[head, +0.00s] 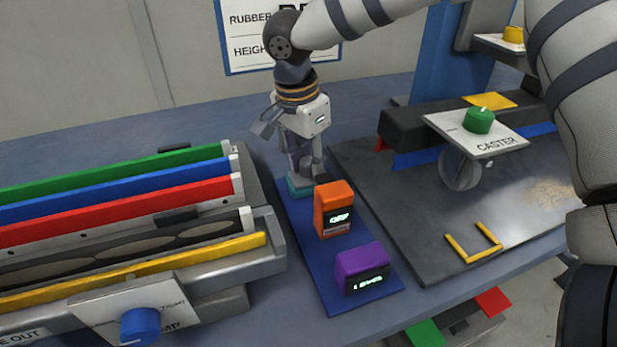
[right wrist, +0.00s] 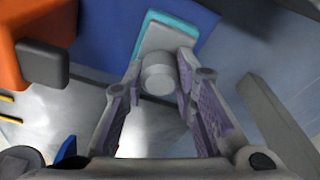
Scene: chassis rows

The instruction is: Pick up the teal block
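The teal block (head: 297,189) stands at the back end of the blue mat (head: 316,251), left of centre in the head view. My right gripper (head: 304,172) points down over it and hides most of it. In the right wrist view, the block's teal edge (right wrist: 187,34) shows around a grey face with a round grey knob. The fingers of my right gripper (right wrist: 160,72) lie on both sides of that knob, close against it, and look shut on it. The block appears to rest on the mat. My left gripper is not in view.
An orange block (head: 333,210) stands just in front of the teal one; a purple block (head: 361,267) is nearer. A rack with coloured bars (head: 120,205) lies left. A dark plate (head: 400,225) with a caster fixture (head: 474,135) lies right.

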